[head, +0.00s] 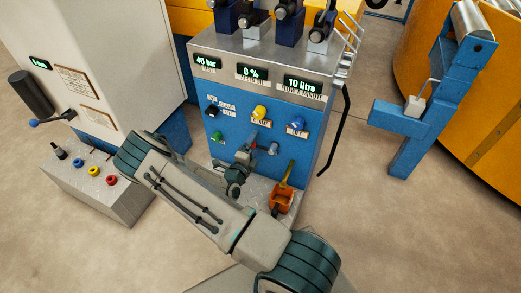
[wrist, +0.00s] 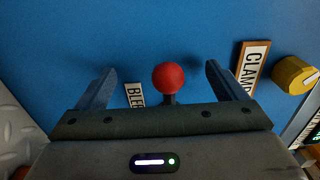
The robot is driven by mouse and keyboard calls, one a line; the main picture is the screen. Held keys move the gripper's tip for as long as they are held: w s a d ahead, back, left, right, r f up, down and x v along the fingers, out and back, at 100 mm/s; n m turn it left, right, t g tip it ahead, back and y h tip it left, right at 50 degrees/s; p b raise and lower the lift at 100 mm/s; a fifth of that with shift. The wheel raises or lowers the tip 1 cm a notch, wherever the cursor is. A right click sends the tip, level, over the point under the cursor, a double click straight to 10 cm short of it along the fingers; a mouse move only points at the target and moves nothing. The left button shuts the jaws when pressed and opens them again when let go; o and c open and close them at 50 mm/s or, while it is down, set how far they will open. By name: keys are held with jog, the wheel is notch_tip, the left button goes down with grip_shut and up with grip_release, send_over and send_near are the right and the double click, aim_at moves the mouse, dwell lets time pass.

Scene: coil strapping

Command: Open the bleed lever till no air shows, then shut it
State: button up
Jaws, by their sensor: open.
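The bleed lever's red ball knob (wrist: 168,77) stands out from the blue panel, its stem partly hidden behind my gripper's palm edge in the wrist view. My gripper (wrist: 160,72) is open, with one finger on each side of the knob and a gap to both. The label beside it (wrist: 134,95) reads "BLE", the rest hidden. In the head view my gripper (head: 249,150) is at the lower middle of the blue panel (head: 225,110), where the lever is mostly hidden. The middle display (head: 252,73) reads 0 %.
Other displays read 40 bar (head: 207,63) and 10 litre (head: 303,85). A yellow knob (wrist: 295,75) with a CLAMP label (wrist: 251,70) is to the right. A blue knob (head: 298,123) and green button (head: 217,136) are on the panel.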

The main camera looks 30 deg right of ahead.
jog(key=p+v, duration=0.1)
jog(key=v, duration=0.4)
jog(key=shift+s+a, duration=0.15)
jog(key=shift+a, duration=0.1)
jog(key=shift+r, duration=0.1)
dwell(0.4)
